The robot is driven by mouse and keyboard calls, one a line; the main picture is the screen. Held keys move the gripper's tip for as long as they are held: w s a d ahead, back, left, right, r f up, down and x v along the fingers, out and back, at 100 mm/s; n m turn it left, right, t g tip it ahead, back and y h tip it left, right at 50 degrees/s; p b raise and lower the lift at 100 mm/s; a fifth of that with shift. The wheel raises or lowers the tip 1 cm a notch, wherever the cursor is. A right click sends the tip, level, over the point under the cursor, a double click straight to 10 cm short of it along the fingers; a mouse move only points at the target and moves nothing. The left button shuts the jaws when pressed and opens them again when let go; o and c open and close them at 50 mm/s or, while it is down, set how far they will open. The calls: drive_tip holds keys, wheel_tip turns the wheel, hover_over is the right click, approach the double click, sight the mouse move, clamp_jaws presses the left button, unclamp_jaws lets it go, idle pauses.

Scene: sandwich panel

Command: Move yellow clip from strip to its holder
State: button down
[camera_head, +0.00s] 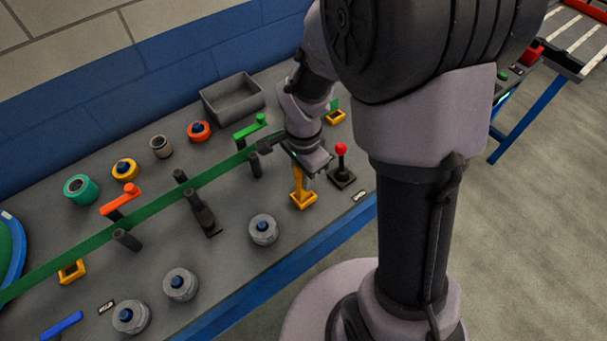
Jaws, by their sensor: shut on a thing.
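My gripper (304,172) points down over the right part of the bench, clear of the green strip (75,257). It is shut on the yellow clip (298,180), whose body hangs upright below the fingers. The clip's lower end is at a square yellow holder (304,203) on the bench. The clip and holder overlap in this view, so I cannot tell how deep the clip sits in it. My fingers and wrist hide the clip's top.
An orange clip (120,201) and a green clip (250,130) are at the strip. A red-knobbed lever (341,164) stands close right of my gripper. A grey knob (263,229) is front left. A grey bin (232,97) stands behind. Another yellow square holder (72,271) is at left.

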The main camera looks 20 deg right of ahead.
drive_tip(key=shift+f, duration=0.4)
drive_tip(key=c, duration=1.1)
unclamp_jaws()
drive_tip(key=shift+r, duration=0.1)
wheel_tip(320, 180, up, 7)
drive_tip(key=p, duration=0.5)
drive_tip(key=shift+r, duration=0.1)
